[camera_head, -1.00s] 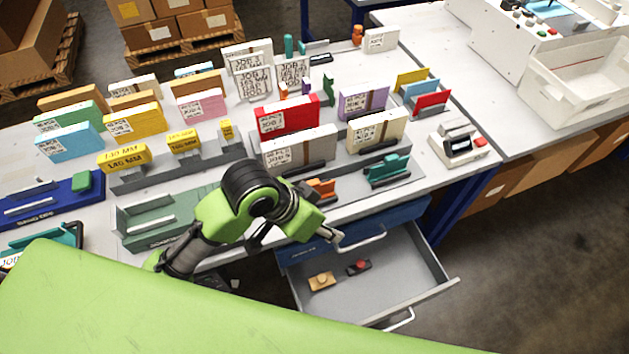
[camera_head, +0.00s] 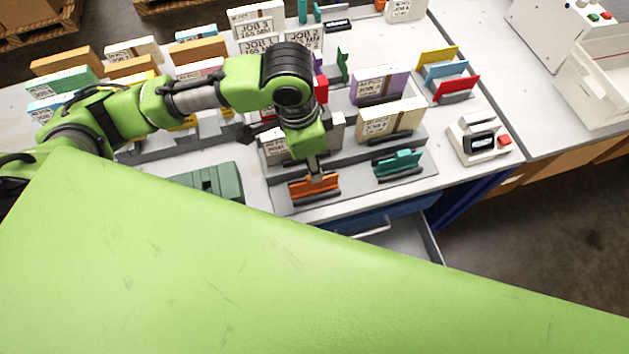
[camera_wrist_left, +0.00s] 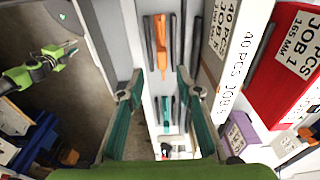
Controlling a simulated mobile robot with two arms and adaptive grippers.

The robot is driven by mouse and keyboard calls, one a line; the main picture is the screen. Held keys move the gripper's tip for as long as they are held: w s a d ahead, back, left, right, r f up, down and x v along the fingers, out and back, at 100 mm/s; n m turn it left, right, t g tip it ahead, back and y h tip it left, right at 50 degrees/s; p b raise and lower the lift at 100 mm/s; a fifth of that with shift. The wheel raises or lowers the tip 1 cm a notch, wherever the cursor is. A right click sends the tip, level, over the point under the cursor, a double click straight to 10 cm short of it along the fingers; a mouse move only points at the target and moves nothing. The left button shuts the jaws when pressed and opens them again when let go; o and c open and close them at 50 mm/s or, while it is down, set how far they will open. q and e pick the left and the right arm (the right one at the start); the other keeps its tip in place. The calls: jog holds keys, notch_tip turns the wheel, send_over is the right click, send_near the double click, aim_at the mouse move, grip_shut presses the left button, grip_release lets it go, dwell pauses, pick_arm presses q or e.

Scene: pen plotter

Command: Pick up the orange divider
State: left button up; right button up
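The orange divider (camera_head: 314,188) stands upright in a grey holder near the table's front edge. My left gripper (camera_head: 315,175) is right over it in the head view, pointing down. In the left wrist view the two teal fingers of my left gripper (camera_wrist_left: 160,76) are spread apart. The orange divider (camera_wrist_left: 160,47) lies just beyond the fingertips, roughly centred between them, with no visible grip on it. A green and dark arm end, which looks like my right gripper (camera_wrist_left: 48,66), shows small at the left of the wrist view; its fingers are too small to judge.
A teal divider (camera_head: 398,164) stands in a holder to the right. Boxed cards, including a cream one (camera_head: 392,120) and a purple one (camera_head: 380,84), stand behind. A white device (camera_head: 480,138) sits at the right. An open drawer (camera_head: 405,238) is partly hidden below.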

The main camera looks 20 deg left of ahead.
aim_at(304, 189)
pick_arm(q)
jog(key=shift+d+f, duration=0.1)
jog(key=shift+f, duration=0.65)
jog(key=shift+w+f, duration=0.15)
jog(key=shift+f, duration=0.75)
notch_tip(304, 189, down, 4)
jog(key=shift+w+r+p, duration=0.1)
jog(key=shift+r+p, duration=0.1)
jog(key=shift+p, duration=0.35)
jog(key=shift+f, duration=0.3)
jog(key=shift+w+d+f, duration=0.1)
pick_arm(e)
jog(key=shift+w+a+r, duration=0.15)
jog(key=shift+w+r, duration=0.45)
jog(key=shift+w, duration=0.25)
pick_arm(q)
grip_shut()
